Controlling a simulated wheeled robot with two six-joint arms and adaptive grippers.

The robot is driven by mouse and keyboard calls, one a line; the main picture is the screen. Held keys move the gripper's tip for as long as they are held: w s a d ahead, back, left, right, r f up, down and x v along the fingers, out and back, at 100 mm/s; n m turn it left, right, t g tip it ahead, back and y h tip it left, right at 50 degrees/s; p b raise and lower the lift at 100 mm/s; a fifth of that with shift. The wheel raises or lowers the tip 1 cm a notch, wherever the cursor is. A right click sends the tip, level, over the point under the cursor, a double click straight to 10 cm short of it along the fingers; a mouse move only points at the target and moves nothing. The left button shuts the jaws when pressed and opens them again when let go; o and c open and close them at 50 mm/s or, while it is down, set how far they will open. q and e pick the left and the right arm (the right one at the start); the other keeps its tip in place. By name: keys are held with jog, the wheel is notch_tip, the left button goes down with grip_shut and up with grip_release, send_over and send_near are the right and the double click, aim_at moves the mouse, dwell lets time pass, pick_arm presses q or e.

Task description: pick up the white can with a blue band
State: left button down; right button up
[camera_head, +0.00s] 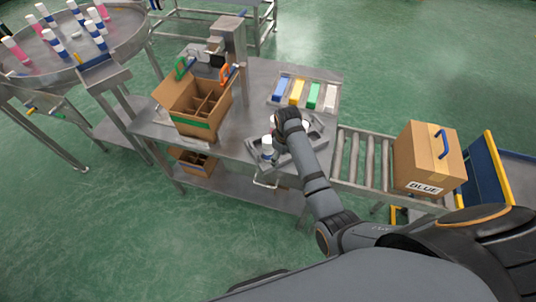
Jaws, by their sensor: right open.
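My right gripper (277,124) is open and points down over the table's front right part. Its wrist covers much of the fingers, and I cannot tell whether they touch the can. More white cans with blue bands (54,42) stand on the round steel turntable (120,48) at the upper left, among pink-banded ones. My left gripper is not in view.
An open divided cardboard box (196,103) stands left on the worktable (255,85), beside a grey machine column (232,45). A tray of blue, yellow, green and white blocks (305,92) lies behind my gripper. A roller conveyor (365,158) with a closed box marked BLUE (427,158) is right.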

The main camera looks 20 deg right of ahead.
aim_at(268, 139)
jog(key=w+a+r+n, duration=0.1)
jog(key=w+r, duration=0.1)
jog(key=r, duration=0.1)
jog(key=w+a+r+n, duration=0.1)
jog(key=w+r, duration=0.1)
jog(key=r, duration=0.2)
jog(key=w+a+r+n+g, duration=0.1)
jog(key=w+r, duration=0.1)
jog(key=r, duration=0.2)
jog(key=shift+w+a, duration=0.1)
jog(key=shift+a, duration=0.25)
jog(key=shift+f+p, duration=0.6)
jog(key=shift+f, duration=2.35)
notch_tip(268, 139, down, 4)
jog(key=shift+f+p, duration=0.25)
jog(key=shift+p, duration=0.35)
grip_shut()
